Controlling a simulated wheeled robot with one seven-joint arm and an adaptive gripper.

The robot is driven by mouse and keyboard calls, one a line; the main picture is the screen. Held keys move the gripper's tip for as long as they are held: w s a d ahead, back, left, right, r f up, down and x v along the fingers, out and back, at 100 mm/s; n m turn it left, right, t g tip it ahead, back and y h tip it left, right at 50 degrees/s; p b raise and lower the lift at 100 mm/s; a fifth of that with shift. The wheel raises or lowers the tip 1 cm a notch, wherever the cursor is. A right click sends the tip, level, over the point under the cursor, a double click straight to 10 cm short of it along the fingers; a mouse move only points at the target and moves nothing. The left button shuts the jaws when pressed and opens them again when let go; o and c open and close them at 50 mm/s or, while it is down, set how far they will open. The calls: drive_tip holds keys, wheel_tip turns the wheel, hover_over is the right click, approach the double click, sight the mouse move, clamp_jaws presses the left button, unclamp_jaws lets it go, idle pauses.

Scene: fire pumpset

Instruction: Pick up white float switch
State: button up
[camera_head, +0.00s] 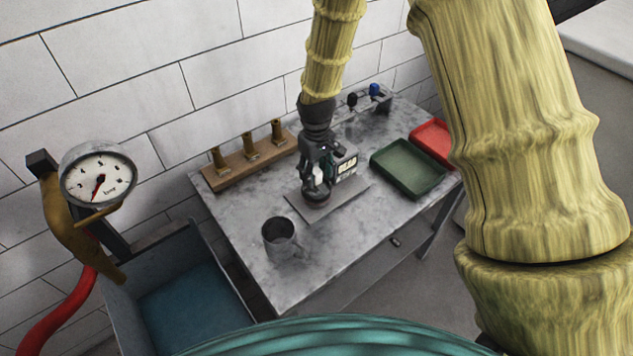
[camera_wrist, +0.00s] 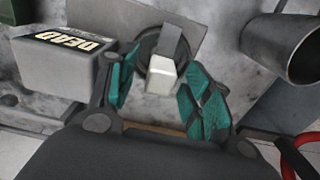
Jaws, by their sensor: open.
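The white float switch (camera_wrist: 160,76) is a small pale block in the wrist view, in front of a dark round base with a grey upright piece. In the head view a small pale patch shows at the gripper, mostly hidden by it. My gripper (camera_head: 319,172) points down over the grey plate on the table. In the wrist view its two teal-padded fingers (camera_wrist: 158,82) are open, one on each side of the white block. A gap shows on both sides; whether either pad touches it I cannot tell.
A grey box labelled "DEAD" (camera_wrist: 58,66) stands close beside the left finger. A metal mug (camera_head: 280,238) stands toward the table's front left. A wooden rack with brass pieces (camera_head: 250,160), a green tray (camera_head: 408,168) and a red tray (camera_head: 436,140) are also on the table.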

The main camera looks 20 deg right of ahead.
drive_tip(key=shift+f, duration=0.3)
clamp_jaws()
idle(0.3)
wheel_tip(320, 180, up, 10)
drive_tip(key=b, duration=0.3)
drive_tip(key=shift+f, duration=0.2)
wheel_tip(320, 180, up, 9)
drive_tip(key=p, duration=0.6)
idle(1.4)
